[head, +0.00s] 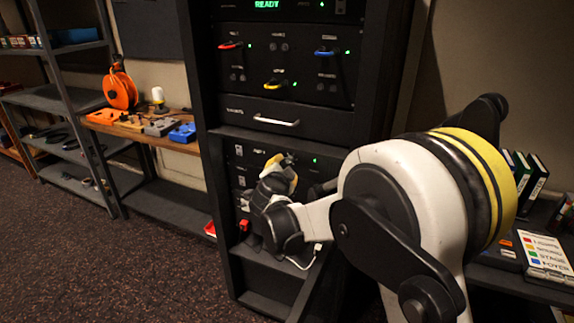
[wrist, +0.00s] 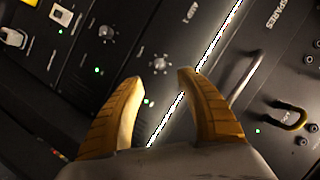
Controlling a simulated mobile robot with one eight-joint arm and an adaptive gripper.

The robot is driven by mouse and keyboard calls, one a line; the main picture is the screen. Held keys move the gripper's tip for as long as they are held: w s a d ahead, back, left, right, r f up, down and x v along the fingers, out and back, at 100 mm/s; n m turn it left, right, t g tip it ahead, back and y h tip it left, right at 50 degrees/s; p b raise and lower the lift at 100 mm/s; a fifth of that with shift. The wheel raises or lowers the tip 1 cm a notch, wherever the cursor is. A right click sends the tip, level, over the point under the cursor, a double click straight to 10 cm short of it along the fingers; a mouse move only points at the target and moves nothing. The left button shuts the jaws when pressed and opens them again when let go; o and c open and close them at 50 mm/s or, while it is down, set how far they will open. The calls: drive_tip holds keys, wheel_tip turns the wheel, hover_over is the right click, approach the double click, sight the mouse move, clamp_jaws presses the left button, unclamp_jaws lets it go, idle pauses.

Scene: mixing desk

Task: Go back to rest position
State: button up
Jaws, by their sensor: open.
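My gripper (wrist: 160,80) shows in the wrist view with its two tan fingers spread apart and nothing between them. The fingers point at the dark front of the equipment rack, near a small knob (wrist: 161,63). In the head view my arm reaches from the right to the rack (head: 215,160), with the wrist in front of the lower panel, below the drawer handle (head: 276,119).
A wooden bench (head: 140,130) with an orange reel (head: 120,88) stands left. A desk with a colour legend card (head: 543,250) is at right. The floor at front left is clear.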

drive_tip(key=shift+v, duration=1.2)
